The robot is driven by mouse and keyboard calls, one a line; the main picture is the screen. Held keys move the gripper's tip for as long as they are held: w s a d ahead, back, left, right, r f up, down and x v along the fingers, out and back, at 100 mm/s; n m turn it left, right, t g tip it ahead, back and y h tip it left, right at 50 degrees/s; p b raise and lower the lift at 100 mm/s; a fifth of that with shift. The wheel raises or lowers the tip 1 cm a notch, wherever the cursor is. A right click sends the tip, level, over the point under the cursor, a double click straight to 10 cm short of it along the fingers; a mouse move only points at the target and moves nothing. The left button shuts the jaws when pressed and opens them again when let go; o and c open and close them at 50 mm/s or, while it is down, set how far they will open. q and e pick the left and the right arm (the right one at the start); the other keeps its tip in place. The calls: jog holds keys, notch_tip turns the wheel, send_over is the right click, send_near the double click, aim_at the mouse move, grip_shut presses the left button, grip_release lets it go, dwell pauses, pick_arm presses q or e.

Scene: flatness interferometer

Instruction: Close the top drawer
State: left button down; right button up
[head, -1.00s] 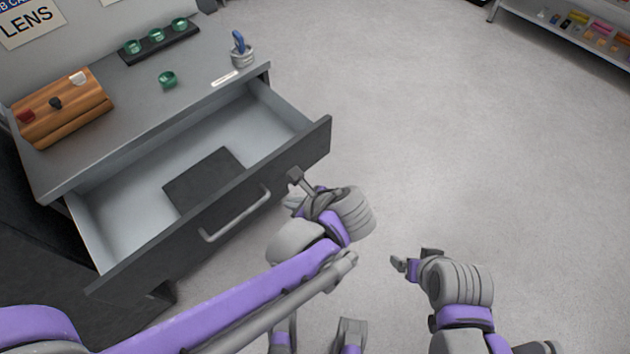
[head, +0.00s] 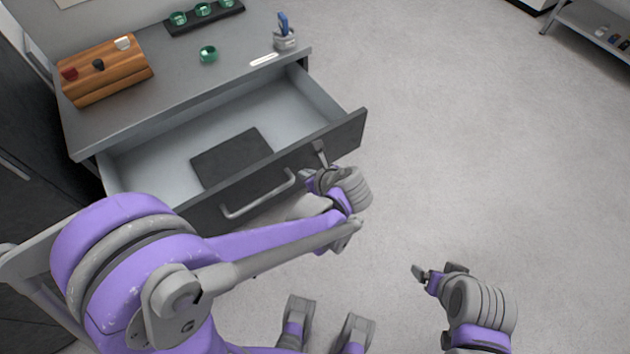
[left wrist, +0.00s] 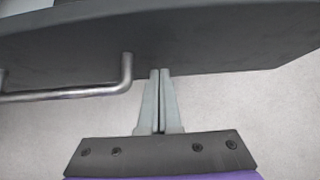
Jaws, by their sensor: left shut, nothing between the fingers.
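The top drawer (head: 250,195) of the grey cabinet is pulled far out; its dark front has a grey bar handle (head: 258,195). My left gripper (head: 319,148) is shut and empty at the drawer front, right of the handle. In the left wrist view, the closed fingertips (left wrist: 160,72) point at the dark drawer front (left wrist: 205,45), with the handle (left wrist: 126,72) just left of them. I cannot tell whether they touch the front. My right gripper (head: 436,270) is over the floor at the lower right, away from the drawer; its jaw opening is unclear.
A dark flat panel (head: 231,158) lies inside the drawer.

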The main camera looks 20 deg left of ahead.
pick_arm(q)
jog(key=shift+w+a, duration=0.25)
jog(key=shift+a, duration=0.05)
jog(key=w+a, duration=0.5)
jog(key=a, duration=0.2)
jog(key=w+a+b, duration=0.1)
jog(key=w+a, duration=0.5)
jog(key=a, duration=0.1)
jog(key=w+a+b, duration=0.1)
jog(key=w+a, duration=0.4)
jog(key=a, duration=0.2)
jog(key=shift+w+a, duration=0.15)
jog(key=shift+w, duration=0.15)
jog(key=shift+w+a+r, duration=0.15)
jog(key=shift+a, duration=0.05)
